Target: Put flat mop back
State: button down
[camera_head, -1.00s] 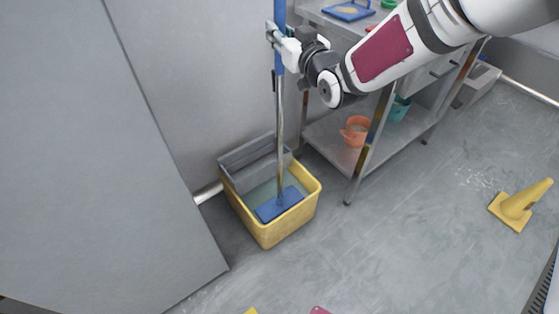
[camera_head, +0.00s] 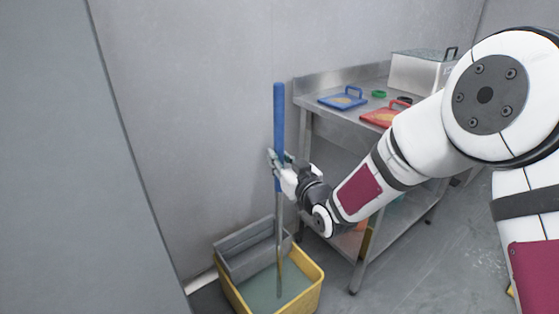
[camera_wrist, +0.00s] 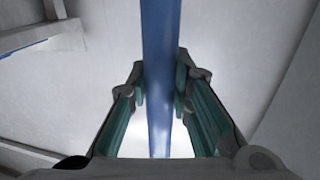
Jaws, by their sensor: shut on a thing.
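The flat mop stands upright, with a blue grip (camera_head: 279,115) above a thin metal pole (camera_head: 279,235). Its lower end goes down into a yellow bucket (camera_head: 309,290) holding greenish water. The mop head is not visible now, and I cannot tell whether it touches the bottom. My gripper (camera_head: 279,165) is shut on the lower part of the blue grip. The wrist view also shows the blue grip (camera_wrist: 160,60) between the two fingers.
A grey basket (camera_head: 248,250) sits at the bucket's back. A metal shelf table (camera_head: 345,115) stands to the right with blue (camera_head: 343,101) and red (camera_head: 380,115) boards and a metal box (camera_head: 415,75). A grey panel (camera_head: 60,150) fills the left; a wall stands behind.

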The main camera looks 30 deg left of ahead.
dwell(0.3)
jog(key=c, duration=1.4)
grip_release()
jog(key=shift+c, duration=0.2)
jog(key=shift+r, duration=0.15)
jog(key=p+v, duration=0.1)
jog(key=v, duration=1.1)
jog(key=shift+d, duration=0.1)
